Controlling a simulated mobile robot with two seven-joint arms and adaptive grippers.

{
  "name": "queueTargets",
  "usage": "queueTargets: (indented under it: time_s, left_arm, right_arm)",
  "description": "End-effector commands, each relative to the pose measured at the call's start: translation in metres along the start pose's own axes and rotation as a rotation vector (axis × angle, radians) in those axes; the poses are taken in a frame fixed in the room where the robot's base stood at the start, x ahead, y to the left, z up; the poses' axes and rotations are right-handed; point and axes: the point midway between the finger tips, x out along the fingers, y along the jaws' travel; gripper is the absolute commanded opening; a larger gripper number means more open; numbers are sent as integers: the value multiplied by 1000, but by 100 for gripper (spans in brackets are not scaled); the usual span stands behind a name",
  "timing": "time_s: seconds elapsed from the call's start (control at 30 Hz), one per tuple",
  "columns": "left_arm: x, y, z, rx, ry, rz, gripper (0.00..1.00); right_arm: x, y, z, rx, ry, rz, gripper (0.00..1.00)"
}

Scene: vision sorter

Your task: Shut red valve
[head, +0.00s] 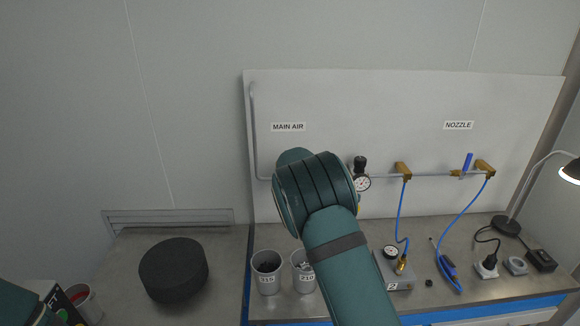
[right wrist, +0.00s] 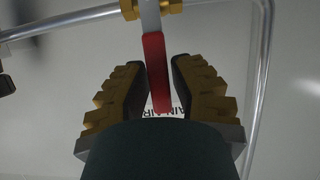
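The red valve handle (right wrist: 156,72) hangs from a brass fitting (right wrist: 176,7) on the metal pipe in the right wrist view. My right gripper (right wrist: 159,66) is open, with one finger on each side of the handle. A small gap shows on the right side; on the left the finger is very close, and contact cannot be told. In the head view my right arm hides the red valve and the right gripper, just below the MAIN AIR label (head: 288,127). My left gripper is not in view.
A pressure gauge (head: 362,183) sits on the pipe right of my arm. Yellow fittings (head: 403,170) with blue hoses are farther right. Grey cups (head: 267,272) stand on the bench below, and a black round block (head: 173,269) is at left. A lamp (head: 571,171) is far right.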

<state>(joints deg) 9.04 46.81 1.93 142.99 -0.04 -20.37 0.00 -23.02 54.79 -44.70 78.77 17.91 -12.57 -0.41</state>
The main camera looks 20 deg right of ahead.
Motion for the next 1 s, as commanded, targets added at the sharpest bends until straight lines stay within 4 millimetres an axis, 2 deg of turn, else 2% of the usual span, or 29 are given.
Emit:
queueTargets:
  time_s: [0.03, 0.07, 0.47, 0.67, 1.0]
  left_arm:
    - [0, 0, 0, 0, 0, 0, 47]
    - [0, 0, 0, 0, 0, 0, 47]
    - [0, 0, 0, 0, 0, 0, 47]
    - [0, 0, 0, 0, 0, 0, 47]
    - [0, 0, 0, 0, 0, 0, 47]
  right_arm:
    - [0, -1, 0, 0, 0, -1, 42]
    - [0, 0, 0, 0, 0, -1, 48]
    - [-4, -1, 0, 1, -2, -1, 48]
    - [-29, -1, 0, 3, -2, -2, 48]
    - [-93, -1, 0, 3, -2, -3, 48]
